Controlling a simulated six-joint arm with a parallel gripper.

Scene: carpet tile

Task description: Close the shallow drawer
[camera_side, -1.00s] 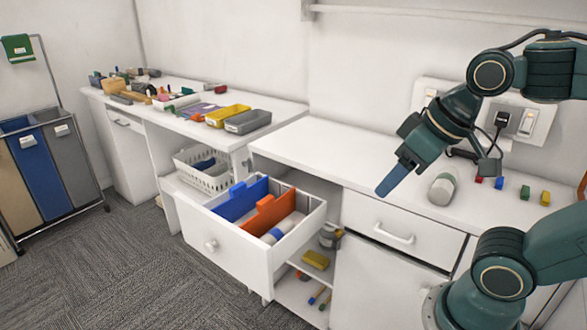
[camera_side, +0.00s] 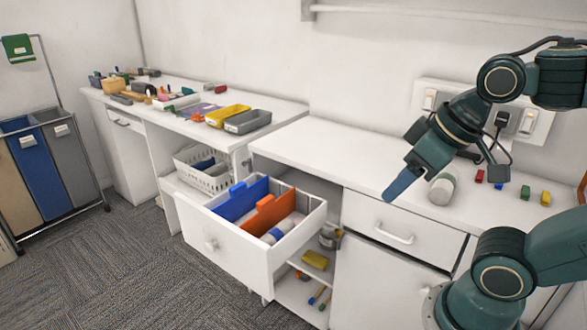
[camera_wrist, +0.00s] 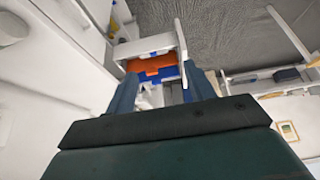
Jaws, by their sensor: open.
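A second drawer (camera_side: 392,231) with a bar handle is closed.
On the counter (camera_side: 330,160) a grey-white cylinder (camera_side: 442,188) lies near my gripper, with several small coloured blocks to its right. A shelf below the open drawer holds a yellow block (camera_side: 316,260) and other items. The carpet (camera_side: 130,270) before the drawer is clear.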

